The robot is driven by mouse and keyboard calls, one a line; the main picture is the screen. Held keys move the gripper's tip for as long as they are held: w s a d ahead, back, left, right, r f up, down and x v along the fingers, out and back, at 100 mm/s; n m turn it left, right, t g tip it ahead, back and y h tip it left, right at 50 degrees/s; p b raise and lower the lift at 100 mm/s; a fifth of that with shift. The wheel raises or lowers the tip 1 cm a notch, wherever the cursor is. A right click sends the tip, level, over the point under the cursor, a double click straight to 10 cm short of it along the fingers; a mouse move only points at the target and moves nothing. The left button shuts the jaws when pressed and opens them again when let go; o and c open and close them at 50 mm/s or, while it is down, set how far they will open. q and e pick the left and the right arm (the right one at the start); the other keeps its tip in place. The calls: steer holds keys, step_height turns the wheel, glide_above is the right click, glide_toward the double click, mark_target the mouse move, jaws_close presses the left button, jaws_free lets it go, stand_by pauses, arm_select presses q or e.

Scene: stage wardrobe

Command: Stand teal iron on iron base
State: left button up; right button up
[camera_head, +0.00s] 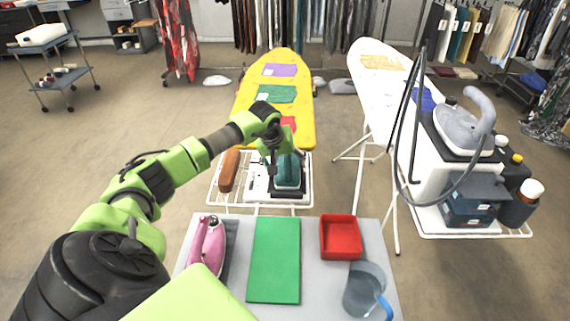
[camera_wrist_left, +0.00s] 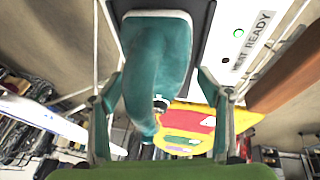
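The teal iron (camera_head: 288,171) is at the near end of the yellow ironing board, over the dark iron base (camera_head: 288,192). My left gripper (camera_head: 272,165) is just to its left and partly in front of it. In the left wrist view the teal iron (camera_wrist_left: 157,50) lies between the two fingers of my left gripper (camera_wrist_left: 162,100), with its curved handle toward the palm. The fingers stand apart with gaps on both sides. The full contact between iron and base is hidden. My right gripper is out of view.
A grey table (camera_head: 330,285) in front carries a pink iron (camera_head: 208,245), green mat (camera_head: 274,260), red tray (camera_head: 340,237) and bluish jug (camera_head: 366,290). A brown sleeve pad (camera_head: 229,170) is left of the base. A grey iron (camera_head: 465,130) with a cord stands right.

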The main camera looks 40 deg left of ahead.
arm_select(q)
steer(key=shift+r, duration=0.25)
steer(key=shift+s+r, duration=0.15)
steer(key=shift+r, duration=0.2)
steer(key=b+v, duration=0.2)
steer(key=v, duration=0.9)
